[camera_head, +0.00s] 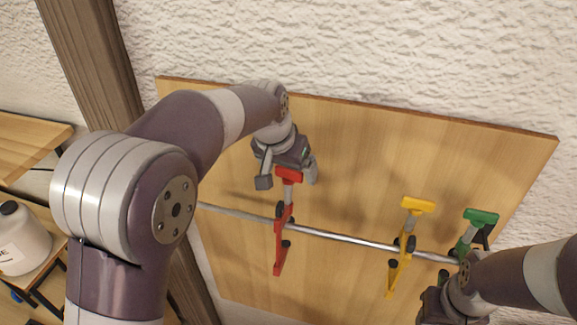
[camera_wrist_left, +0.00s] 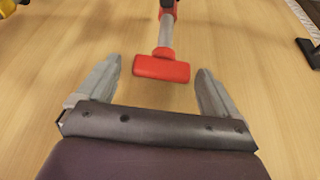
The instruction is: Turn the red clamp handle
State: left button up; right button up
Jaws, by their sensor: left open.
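The red clamp (camera_head: 279,240) hangs on a metal bar in front of the wooden board, its T-shaped red handle (camera_head: 288,174) at the top. My left gripper (camera_head: 289,177) is open at the handle. In the left wrist view the red handle (camera_wrist_left: 161,68) lies between the two spread fingers (camera_wrist_left: 158,85), toward their tips, with a visible gap on each side. A grey rod joins the handle to the clamp body. My right gripper (camera_head: 432,305) is at the bottom right, below the green clamp; its fingers are too dark and partly cut off to judge.
A yellow clamp (camera_head: 402,250) and a green clamp (camera_head: 478,222) sit on the same metal bar (camera_head: 345,238) to the right. The wooden board (camera_head: 350,140) stands against a white textured wall. A white bottle (camera_head: 22,245) stands at the far left.

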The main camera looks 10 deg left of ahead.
pick_arm(q)
jog(key=shift+d, duration=0.2)
jog(key=c, duration=0.4)
jog(key=shift+a, duration=0.2)
jog(key=c, duration=0.6)
jog(key=shift+w+a+f, duration=0.1)
jog(key=shift+a, duration=0.15)
jog(key=shift+c, duration=0.3)
jog(key=shift+d, duration=0.25)
jog(key=shift+a+n, duration=0.1)
jog(key=shift+n, duration=0.2)
